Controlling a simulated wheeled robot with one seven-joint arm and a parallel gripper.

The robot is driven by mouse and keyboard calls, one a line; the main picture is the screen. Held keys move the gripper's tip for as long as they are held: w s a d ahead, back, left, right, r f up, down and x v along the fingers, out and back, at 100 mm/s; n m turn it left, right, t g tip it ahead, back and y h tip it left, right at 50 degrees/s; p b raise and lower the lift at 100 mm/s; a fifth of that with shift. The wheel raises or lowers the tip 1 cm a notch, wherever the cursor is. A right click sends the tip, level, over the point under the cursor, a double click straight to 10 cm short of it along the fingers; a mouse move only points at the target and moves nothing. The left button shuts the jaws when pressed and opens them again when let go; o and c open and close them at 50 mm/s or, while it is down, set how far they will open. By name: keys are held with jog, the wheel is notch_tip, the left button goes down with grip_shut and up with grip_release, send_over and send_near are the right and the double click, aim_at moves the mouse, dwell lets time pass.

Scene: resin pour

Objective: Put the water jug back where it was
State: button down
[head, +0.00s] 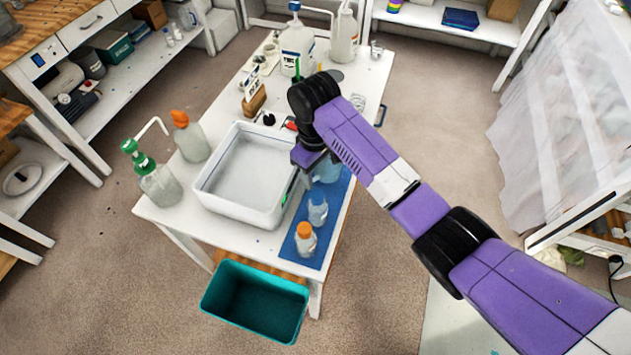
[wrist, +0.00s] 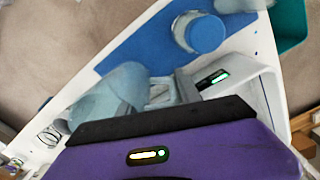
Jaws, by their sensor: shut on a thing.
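The water jug, a translucent bluish vessel (head: 327,172), is at my gripper (head: 312,168), over the far end of the blue mat (head: 338,203). In the wrist view the jug (wrist: 105,98) lies left of the fingers, and my gripper (wrist: 168,90) is shut on it. The jug is partly hidden by my wrist in the head view. Whether its base touches the mat cannot be told. In the wrist view the blue mat (wrist: 150,42) shows just beyond the jug.
A clear container (head: 318,212) and an orange-capped bottle (head: 305,240) stand on the mat's nearer part. A white tray (head: 205,187) lies left of the mat. A green pump bottle (head: 157,183) and an orange-topped bottle (head: 190,140) stand further left. A teal bin (head: 232,310) is below the table's front.

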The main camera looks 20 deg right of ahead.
aim_at(316, 179)
jog(key=shift+f, duration=1.95)
jog(key=shift+f, duration=0.1)
jog(key=c, duration=0.8)
grip_release()
notch_tip(316, 179, up, 12)
jog(key=shift+s+r, duration=0.1)
